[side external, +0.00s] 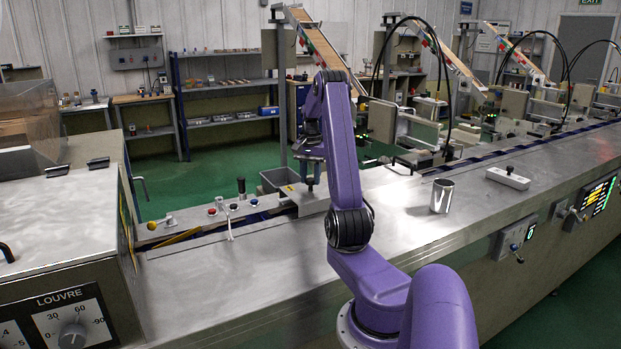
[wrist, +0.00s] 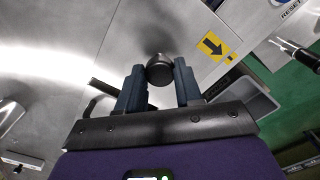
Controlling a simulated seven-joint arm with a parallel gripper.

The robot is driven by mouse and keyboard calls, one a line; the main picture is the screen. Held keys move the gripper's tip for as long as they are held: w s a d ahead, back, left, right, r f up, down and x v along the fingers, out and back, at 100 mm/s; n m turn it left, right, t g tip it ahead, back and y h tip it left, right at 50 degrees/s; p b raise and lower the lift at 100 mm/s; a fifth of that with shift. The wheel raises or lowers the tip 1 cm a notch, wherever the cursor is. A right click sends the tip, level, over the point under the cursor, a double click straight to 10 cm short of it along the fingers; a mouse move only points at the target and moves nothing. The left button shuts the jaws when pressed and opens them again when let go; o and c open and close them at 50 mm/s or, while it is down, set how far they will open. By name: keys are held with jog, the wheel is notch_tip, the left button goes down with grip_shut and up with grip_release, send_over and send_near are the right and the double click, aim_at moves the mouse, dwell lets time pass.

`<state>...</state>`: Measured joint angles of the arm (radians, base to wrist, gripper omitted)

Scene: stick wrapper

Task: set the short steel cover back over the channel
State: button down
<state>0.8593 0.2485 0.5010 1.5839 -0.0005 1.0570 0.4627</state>
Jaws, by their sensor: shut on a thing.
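The short steel cover (side external: 312,203) is a bent grey plate with a yellow label, at the line of the channel (side external: 270,212) in the side external view. In the wrist view the cover (wrist: 175,35) shows a yellow label with a black arrow. Its round black knob (wrist: 160,69) sits between my two fingers. My gripper (side external: 311,184) is above the cover, pointing down, and shut on this knob. My arm hides part of the cover's right side. I cannot tell whether its edges touch the bench.
A steel cup (side external: 442,196) and a pale block with a black knob (side external: 508,177) stand on the bench at right. A black-topped lever (side external: 241,187) and coloured buttons (side external: 221,204) are left of the cover. A grey bin (side external: 277,180) is behind it. The front steel top is clear.

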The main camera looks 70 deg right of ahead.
jog(key=shift+f, duration=0.2)
jog(key=c, duration=0.8)
grip_release()
jog(key=shift+f, duration=0.15)
jog(key=shift+o, duration=0.2)
